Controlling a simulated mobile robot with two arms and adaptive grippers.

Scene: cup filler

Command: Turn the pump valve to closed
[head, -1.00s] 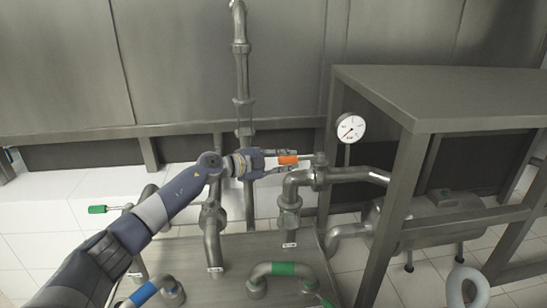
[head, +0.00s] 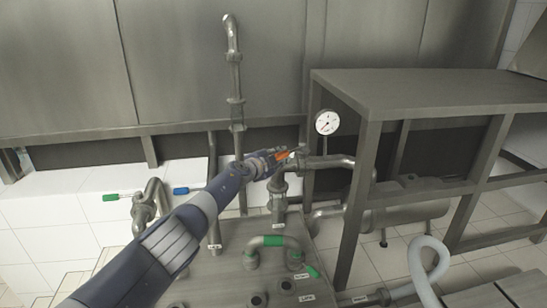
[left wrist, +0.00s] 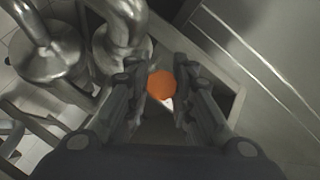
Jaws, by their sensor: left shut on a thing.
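The pump valve's orange handle (head: 281,155) shows in the head view at the top of a grey pipe bend, left of the gauge. My left gripper (head: 279,157) is shut on this handle and partly hides it. In the left wrist view the handle's round orange end (left wrist: 161,85) sits between the two fingers of my left gripper (left wrist: 160,93). The handle slants and looks short in the head view. The valve body (head: 297,155) is partly hidden behind the gripper. My right gripper is not in view.
A round gauge (head: 327,122) stands just right of the valve beside a grey metal frame table (head: 420,90). A pipe with a green band (head: 274,241) stands in front. A pale hose (head: 425,270) curves at lower right.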

